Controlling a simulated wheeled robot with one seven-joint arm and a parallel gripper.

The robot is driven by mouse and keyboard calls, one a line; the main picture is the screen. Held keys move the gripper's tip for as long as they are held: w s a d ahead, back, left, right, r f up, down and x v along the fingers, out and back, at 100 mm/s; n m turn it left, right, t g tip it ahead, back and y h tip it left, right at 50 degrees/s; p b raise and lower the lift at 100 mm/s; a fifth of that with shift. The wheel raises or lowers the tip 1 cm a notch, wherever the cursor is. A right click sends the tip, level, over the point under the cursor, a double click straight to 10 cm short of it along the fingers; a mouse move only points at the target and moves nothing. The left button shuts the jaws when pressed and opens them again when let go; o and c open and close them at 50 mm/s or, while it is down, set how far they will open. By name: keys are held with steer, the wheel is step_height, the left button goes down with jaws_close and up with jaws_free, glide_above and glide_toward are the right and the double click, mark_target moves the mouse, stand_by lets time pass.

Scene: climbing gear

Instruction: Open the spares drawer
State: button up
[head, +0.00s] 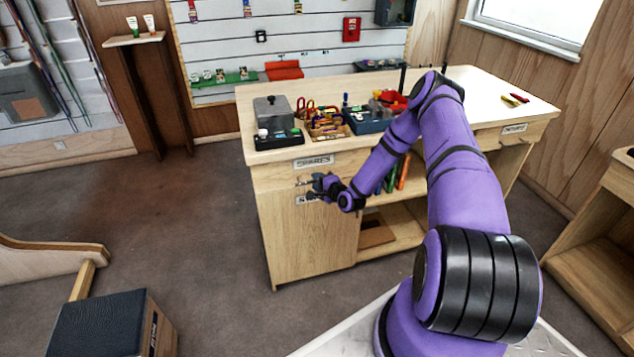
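The spares drawer (275,174) is at the top left of the wooden workbench's front, under a white label reading SPARES (313,162). Its front looks about flush with the cabinet, so it appears closed. A small bar handle (303,183) shows at the drawer's front, partly hidden by my gripper. My gripper (311,187) is right in front of the drawer, close to the handle. The fingers are dark and tiny here, so I cannot tell whether they touch the handle or are shut on it.
The workbench top (470,100) holds a grey box (272,112), a black tray (279,139) and a blue bin (368,120). A second label (307,199) is partly hidden below the drawer. Open floor (190,220) lies left of the bench. A dark-topped box (100,322) stands at lower left.

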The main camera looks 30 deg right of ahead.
steer(key=shift+w, duration=0.3)
jaws_close()
steer(key=shift+s, duration=0.15)
